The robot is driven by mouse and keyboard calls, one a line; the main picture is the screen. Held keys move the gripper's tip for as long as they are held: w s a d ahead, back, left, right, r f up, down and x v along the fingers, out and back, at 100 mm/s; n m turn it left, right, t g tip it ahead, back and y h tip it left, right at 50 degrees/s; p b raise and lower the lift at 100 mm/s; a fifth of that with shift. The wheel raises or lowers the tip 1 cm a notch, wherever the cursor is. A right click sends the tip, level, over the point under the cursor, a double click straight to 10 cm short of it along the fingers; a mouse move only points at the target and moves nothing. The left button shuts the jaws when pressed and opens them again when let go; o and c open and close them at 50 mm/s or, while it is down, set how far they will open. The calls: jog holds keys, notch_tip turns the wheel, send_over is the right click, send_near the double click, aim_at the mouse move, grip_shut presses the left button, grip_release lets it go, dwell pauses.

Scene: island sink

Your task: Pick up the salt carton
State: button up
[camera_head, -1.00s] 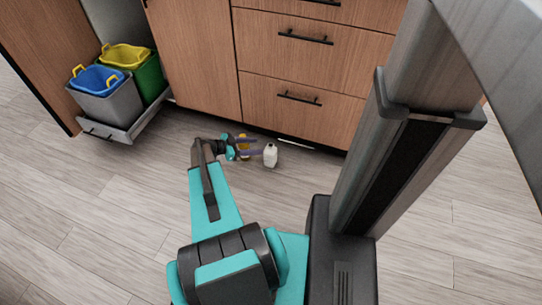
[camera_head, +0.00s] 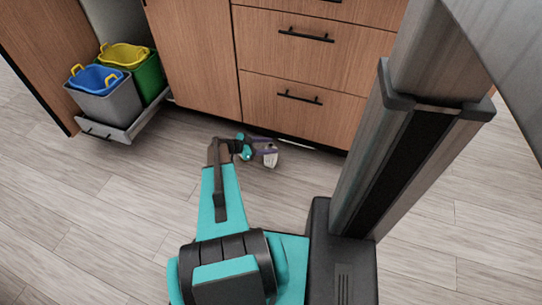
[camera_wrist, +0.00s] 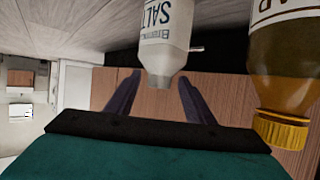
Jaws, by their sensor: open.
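The salt carton (camera_wrist: 168,35) is white with "SALT" on its label. In the wrist view it appears upside down, its narrower greyish top between the tips of my gripper (camera_wrist: 159,77). The two dark fingers are spread apart, one on each side of that top, with a gap visible on both sides. I cannot tell how far the carton reaches between them in depth. In the head view the carton (camera_head: 270,159) stands on the floor, partly covered by my open gripper (camera_head: 263,148).
A bottle of amber liquid (camera_wrist: 288,70) with a yellow cap stands close beside the carton in the wrist view. Wooden drawers (camera_head: 300,80) rise just behind. A pull-out with a grey bin (camera_head: 103,103) and a green bin (camera_head: 150,78) is at left. The front floor is clear.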

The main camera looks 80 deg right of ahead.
jog(key=b+x, duration=0.2)
jog(key=x, duration=0.2)
jog(key=shift+s+f, duration=0.1)
jog(key=shift+f, duration=0.2)
jog(key=shift+s+d, duration=0.15)
jog(key=shift+s, duration=0.2)
jog(key=shift+f, duration=0.1)
grip_shut()
